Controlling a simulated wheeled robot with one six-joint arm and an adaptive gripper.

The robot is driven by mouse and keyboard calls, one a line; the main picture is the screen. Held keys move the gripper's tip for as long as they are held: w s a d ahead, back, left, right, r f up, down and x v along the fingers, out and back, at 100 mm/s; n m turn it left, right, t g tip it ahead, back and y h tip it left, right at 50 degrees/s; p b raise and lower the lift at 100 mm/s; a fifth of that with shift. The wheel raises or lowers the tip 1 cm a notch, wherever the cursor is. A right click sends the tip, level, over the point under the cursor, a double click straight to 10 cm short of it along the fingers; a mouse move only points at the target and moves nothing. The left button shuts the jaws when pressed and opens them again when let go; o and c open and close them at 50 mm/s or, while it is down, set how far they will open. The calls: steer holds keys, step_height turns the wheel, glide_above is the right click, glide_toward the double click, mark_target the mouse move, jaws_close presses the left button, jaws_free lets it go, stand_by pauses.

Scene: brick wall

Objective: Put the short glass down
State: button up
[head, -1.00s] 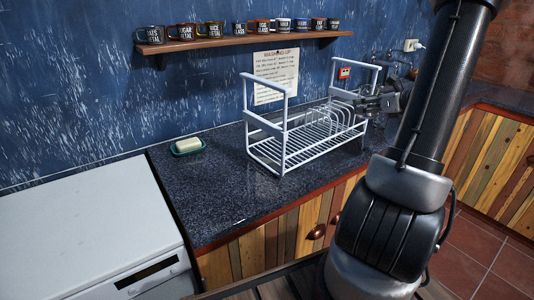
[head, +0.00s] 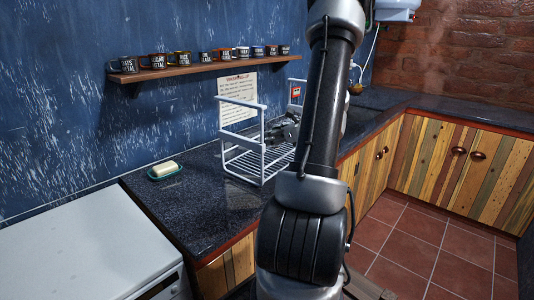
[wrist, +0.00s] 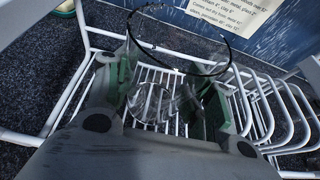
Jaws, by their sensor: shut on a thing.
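The short glass (wrist: 172,80) is clear, with a dark-edged round rim, and shows in the wrist view. My gripper (wrist: 168,92) is shut on it, with green-padded fingers on either side of the glass. The white wire dish rack (wrist: 255,112) lies behind and below the glass. I cannot tell whether the glass touches its bars. In the head view my gripper (head: 284,131) is at the dish rack (head: 240,103), and my arm hides much of the rack's right part. I cannot make out the glass there.
The rack stands on a dark speckled counter (head: 190,205). A soap dish (head: 165,171) sits left of it, with clear counter in front. A shelf (head: 195,69) with several mugs hangs on the blue wall above. A paper notice (head: 237,98) hangs behind the rack.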

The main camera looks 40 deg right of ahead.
mark_target(275, 147)
steer(key=f, duration=0.1)
steer(key=a+f, duration=0.1)
steer(key=f, duration=0.2)
steer(key=shift+w+a+f, duration=0.2)
steer(key=shift+w+f, duration=0.1)
steer(key=shift+w, duration=0.1)
steer(key=shift+f, duration=0.3)
steer(key=shift+f, duration=0.1)
steer(key=o, duration=1.2)
steer(key=shift+o, duration=0.2)
steer(key=shift+s+r, duration=0.2)
steer(key=v, duration=1.1)
steer(key=shift+s, duration=0.3)
